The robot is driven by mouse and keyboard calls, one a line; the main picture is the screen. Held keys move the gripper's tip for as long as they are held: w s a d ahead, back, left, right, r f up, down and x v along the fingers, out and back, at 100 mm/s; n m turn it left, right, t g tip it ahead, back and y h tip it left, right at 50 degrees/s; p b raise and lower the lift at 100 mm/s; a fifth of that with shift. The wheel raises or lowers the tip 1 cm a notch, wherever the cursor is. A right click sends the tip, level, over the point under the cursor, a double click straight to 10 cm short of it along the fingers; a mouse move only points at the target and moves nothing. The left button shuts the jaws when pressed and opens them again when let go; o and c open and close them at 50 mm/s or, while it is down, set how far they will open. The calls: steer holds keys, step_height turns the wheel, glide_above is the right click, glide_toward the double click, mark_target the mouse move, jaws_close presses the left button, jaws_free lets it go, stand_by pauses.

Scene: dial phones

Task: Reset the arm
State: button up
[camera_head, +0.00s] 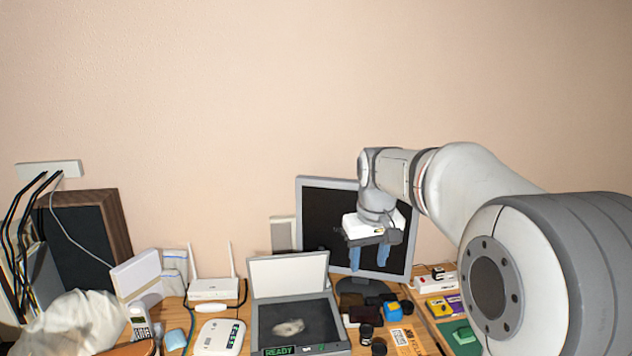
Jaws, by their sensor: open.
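My arm reaches in from the right side of the head view. My gripper (370,258) hangs fingers down in front of the monitor (318,208), above the desk. Its two blue fingers are apart, and nothing shows between them. The arm and gripper hide part of the monitor screen. A white cordless phone handset (140,322) stands at the lower left, apart from the gripper. A white phone base (219,338) lies on the desk to its right.
An open grey device (262,322) marked READY stands at the front centre. A white router (213,289) with antennas is behind. Small jars and boxes (392,311) crowd the desk below the gripper. A dark speaker (88,238) stands left. The wall above is clear.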

steer(key=s+d+f+m, duration=0.1)
steer(key=s+f, duration=0.2)
steer(key=s, duration=0.5)
steer(key=s+d+f+m+t+b, duration=0.1)
steer(key=s+f, duration=0.1)
steer(key=s, duration=0.7)
steer(key=s+d+f+m, duration=0.1)
steer(key=s+d+f, duration=0.1)
steer(key=s, duration=0.6)
steer(key=shift+s+f, duration=0.35)
steer(key=shift+f, duration=0.45)
steer(key=shift+d, duration=0.1)
